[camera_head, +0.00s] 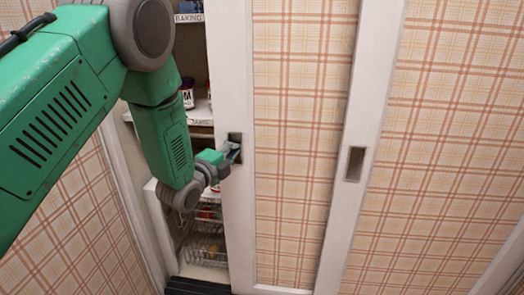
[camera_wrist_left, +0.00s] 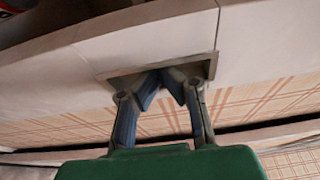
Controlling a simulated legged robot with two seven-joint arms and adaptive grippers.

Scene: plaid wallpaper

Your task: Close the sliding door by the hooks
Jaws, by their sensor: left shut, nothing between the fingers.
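The sliding door (camera_head: 290,120) is a plaid panel in a white frame and stands partly open, with a gap at its left. A dark recessed hook (camera_head: 236,137) is set in its left frame edge. My left gripper (camera_head: 232,152) is at this hook, its fingertips inside or right against the recess. In the left wrist view the shut, empty fingers (camera_wrist_left: 168,82) reach into the rectangular recess (camera_wrist_left: 209,66). Whether they press on its side wall cannot be told. A second recessed hook (camera_head: 355,164) is in the white upright farther right. My right gripper is not in view.
Through the gap show pantry shelves with a BAKING label (camera_head: 189,18), a jar (camera_head: 187,95) and a wire basket (camera_head: 207,248). My left arm crosses in front of the opening. Another plaid panel (camera_head: 445,150) fills the right side.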

